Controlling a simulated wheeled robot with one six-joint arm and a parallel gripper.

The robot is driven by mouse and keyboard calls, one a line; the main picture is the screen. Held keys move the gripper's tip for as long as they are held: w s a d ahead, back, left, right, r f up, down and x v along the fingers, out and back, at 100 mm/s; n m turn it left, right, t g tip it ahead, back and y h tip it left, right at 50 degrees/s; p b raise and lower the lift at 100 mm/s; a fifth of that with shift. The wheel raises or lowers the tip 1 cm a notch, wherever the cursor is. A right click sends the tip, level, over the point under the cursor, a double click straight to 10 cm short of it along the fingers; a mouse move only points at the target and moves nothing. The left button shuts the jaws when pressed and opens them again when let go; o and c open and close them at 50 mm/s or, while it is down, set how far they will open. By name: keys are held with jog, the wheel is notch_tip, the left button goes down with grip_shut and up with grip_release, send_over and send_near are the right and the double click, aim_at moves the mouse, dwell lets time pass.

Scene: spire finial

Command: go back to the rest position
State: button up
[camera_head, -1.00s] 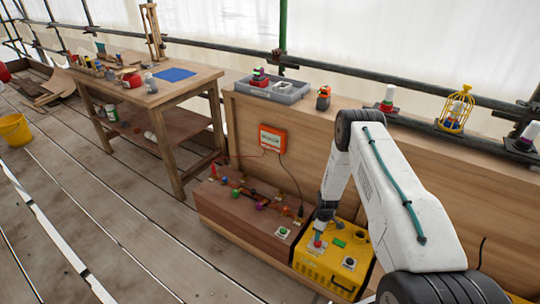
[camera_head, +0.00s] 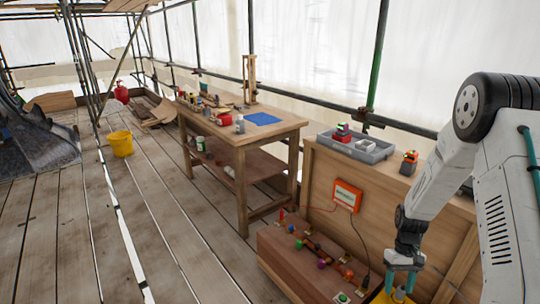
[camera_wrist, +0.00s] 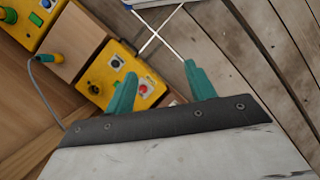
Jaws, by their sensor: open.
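My gripper (camera_head: 403,278) is at the lower right of the head view, its teal fingers pointing down above a yellow box (camera_head: 392,297) that is mostly cut off by the frame's bottom edge. In the wrist view my gripper (camera_wrist: 160,84) shows two teal fingers spread apart with nothing between them. Beyond the left finger lies a yellow control box (camera_wrist: 98,68) with a red button (camera_wrist: 143,88) and a dark round knob. The fingers appear apart from the box.
A workbench (camera_head: 240,137) with tools and a blue sheet stands at centre. A wooden box (camera_head: 300,262) with coloured knobs sits below an orange panel (camera_head: 347,196). A grey tray (camera_head: 357,148) is on the ledge. A yellow bucket (camera_head: 121,144) stands on the planks; the left floor is mostly clear.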

jog(key=s+a+r+m, duration=0.1)
jog(key=s+a+r, duration=0.15)
jog(key=r, duration=0.55)
jog(key=s+a+r, duration=0.2)
jog(key=s+r, duration=0.2)
jog(key=r, duration=0.3)
jog(key=s+a+r+m, duration=0.1)
jog(key=s+a+r, duration=0.15)
jog(key=r, duration=0.55)
jog(key=s+a+r+t, duration=0.2)
jog(key=s+r+t, duration=0.1)
jog(key=s+r, duration=0.4)
jog(key=s+a+r+n+t+h, duration=0.1)
jog(key=s+a+r+t, duration=0.2)
jog(key=s+r, duration=0.5)
jog(key=shift+s+a, duration=0.15)
jog(key=shift+s, duration=0.65)
